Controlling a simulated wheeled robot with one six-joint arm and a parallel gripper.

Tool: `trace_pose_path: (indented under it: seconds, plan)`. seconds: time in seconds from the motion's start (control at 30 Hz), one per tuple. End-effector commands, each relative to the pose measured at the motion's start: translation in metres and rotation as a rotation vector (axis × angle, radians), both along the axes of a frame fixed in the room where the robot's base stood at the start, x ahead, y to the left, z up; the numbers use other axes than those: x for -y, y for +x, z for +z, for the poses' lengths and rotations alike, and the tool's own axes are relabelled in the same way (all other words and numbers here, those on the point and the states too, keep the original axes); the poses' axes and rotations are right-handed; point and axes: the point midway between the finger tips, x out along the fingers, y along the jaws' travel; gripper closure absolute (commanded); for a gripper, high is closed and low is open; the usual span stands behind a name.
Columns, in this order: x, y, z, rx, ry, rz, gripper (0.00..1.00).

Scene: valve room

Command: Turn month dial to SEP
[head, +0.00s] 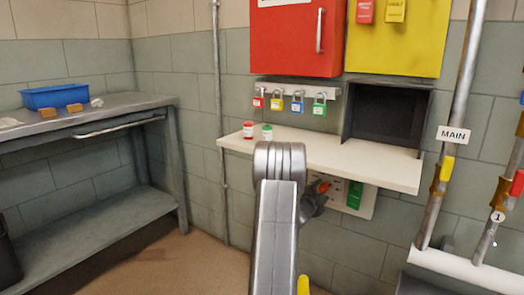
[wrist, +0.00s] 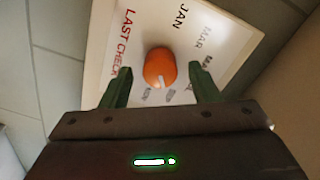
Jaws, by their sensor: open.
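The month dial is a round orange knob (wrist: 160,68) with a white mark on its lower edge in the wrist view. It sits on a white panel (wrist: 112,25) printed LAST CHECK, with JAN and MAR readable; the smaller labels below the knob are too blurred to read. The white mark points down in the picture, towards those labels. My gripper (wrist: 160,74) is open, one green finger either side of the knob, with visible gaps. In the head view my gripper (head: 313,203) is under the shelf at the panel (head: 364,207), with a bit of the orange knob (head: 323,187) showing.
A white shelf (head: 385,168) juts out above the panel, with a red-topped and a green-topped jar on it. Several padlocks (head: 298,104) hang above. Pipes with valves (head: 440,185) stand at the right. A workbench (head: 90,110) stands left; the floor between is clear.

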Motion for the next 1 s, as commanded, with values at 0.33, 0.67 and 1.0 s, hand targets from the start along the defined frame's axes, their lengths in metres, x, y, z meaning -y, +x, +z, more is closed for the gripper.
trace_pose_path:
  seconds: [0.33,0.67,1.0]
  plan:
    - [0.0045,0.0076,0.0015,-0.144,-0.209,0.002,0.44]
    - [0.0043,0.0074,0.0048,-0.323,-0.474,0.002,0.44]
    - [0.0042,0.0074,0.0044,-0.496,-0.730,0.002,0.44]
